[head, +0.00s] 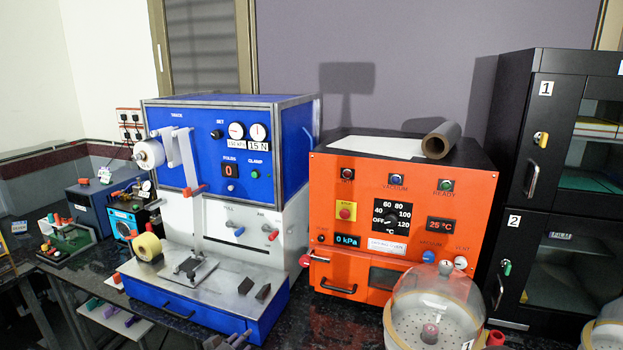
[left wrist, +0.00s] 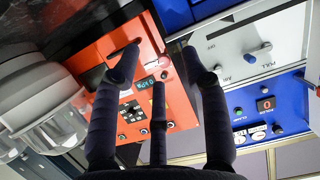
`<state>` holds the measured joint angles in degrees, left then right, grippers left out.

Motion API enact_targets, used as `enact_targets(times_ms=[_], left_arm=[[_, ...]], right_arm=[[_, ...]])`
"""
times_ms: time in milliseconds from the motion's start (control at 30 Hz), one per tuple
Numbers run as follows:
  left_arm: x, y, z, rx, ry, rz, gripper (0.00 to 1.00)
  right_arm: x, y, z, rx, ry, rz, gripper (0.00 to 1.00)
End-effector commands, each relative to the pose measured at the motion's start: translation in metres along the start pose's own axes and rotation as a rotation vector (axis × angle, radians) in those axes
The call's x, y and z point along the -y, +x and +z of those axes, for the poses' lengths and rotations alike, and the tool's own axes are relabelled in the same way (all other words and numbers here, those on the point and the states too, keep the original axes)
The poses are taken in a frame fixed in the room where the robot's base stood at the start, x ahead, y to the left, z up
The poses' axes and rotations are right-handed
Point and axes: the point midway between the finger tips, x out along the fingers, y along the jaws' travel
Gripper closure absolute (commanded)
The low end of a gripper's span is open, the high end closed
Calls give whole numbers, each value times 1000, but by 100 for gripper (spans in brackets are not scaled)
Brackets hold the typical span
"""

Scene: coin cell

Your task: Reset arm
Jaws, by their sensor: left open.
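My left gripper (head: 234,341) just shows at the bottom edge of the head view, in front of the blue machine's base. In the left wrist view its dark fingers (left wrist: 160,72) are spread apart with nothing between them. They point toward the orange vacuum oven (head: 377,225), which also shows in the left wrist view (left wrist: 112,48). The blue and white machine (head: 214,150) stands left of the oven. My right gripper is in neither view.
A glass dome (head: 428,300) on a round base stands in front of the oven at right. A black cabinet (head: 516,250) with numbered doors stands farther right. A brown roll (head: 441,140) lies on the oven. A green-based fixture (head: 68,238) is at far left.

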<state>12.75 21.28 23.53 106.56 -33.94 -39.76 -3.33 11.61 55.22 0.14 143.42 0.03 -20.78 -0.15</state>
Motion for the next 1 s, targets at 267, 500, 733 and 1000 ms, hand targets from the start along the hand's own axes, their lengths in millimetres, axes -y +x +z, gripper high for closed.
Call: enact_targets(times_ms=[267, 500, 733, 1000], left_arm=[[-68, -27, 161, 389, -270, 17, 55], [-139, -99, 280, 757, -481, 7, 55], [-192, -176, 343, 1037, -614, -14, 55], [-208, -204, 359, 1132, -656, -26, 55]], right_arm=[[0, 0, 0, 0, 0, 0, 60], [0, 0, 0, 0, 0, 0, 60], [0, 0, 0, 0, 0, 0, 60], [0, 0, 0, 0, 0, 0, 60]])
